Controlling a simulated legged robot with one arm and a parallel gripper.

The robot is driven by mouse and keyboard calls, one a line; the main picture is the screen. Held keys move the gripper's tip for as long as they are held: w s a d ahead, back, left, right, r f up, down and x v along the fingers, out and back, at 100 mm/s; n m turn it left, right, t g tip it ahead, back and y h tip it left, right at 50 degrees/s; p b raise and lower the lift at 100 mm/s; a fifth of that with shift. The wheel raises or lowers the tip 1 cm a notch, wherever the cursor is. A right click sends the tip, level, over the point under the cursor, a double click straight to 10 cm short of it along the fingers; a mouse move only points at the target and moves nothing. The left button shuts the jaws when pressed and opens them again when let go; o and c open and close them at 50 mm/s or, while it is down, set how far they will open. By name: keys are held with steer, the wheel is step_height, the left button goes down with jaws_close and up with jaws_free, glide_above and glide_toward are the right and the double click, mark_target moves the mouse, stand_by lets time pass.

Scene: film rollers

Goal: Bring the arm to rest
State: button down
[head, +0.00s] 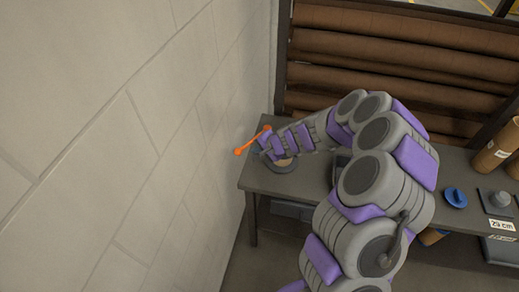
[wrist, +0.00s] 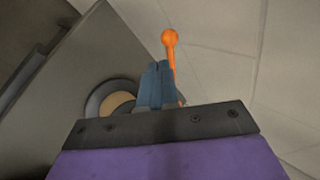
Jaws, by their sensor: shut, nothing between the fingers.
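My arm reaches from the lower right to the table's left end in the head view. My gripper (head: 257,149) is there, small and partly covered by my own wrist. In the wrist view my gripper (wrist: 157,66) shows its blue-grey fingers shut together with nothing between them. An orange rod with ball ends (head: 238,151) is right by the gripper. It also shows in the wrist view (wrist: 170,38), just right of the fingertips and partly hidden behind them. I cannot tell whether it touches them.
A grey table (head: 256,184) stands by a pale block wall (head: 150,120) on the left. A round grey piece with a tan centre (wrist: 115,102) lies on it near the gripper. Brown rolls (head: 400,60) fill a rack behind. A blue knobbed piece (head: 454,198) and tan cylinders (head: 496,150) are right.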

steer(key=s+a+r+n+g+y, duration=0.15)
steer(key=s+a+r+n, duration=0.25)
steer(key=s+r, duration=0.45)
steer(key=s+a+r+n+g, duration=0.2)
steer(key=s+a+r+n, duration=0.1)
steer(key=s+r, duration=0.5)
steer(key=s+d+r+g+h, duration=0.1)
steer(key=s+d+h, duration=0.1)
steer(key=s+d, duration=0.3)
steer(key=s+d+n+g+h, duration=0.1)
steer(key=s+d+h, duration=0.2)
steer(key=s, duration=0.9)
steer(key=s+d+r+g+h, duration=0.1)
steer(key=s+d+h, duration=0.1)
steer(key=s+d, duration=0.7)
steer(key=shift+s+r+g, duration=0.35)
steer(key=shift+h, duration=0.25)
steer(key=shift+a, duration=0.4)
steer(key=shift+d, duration=0.15)
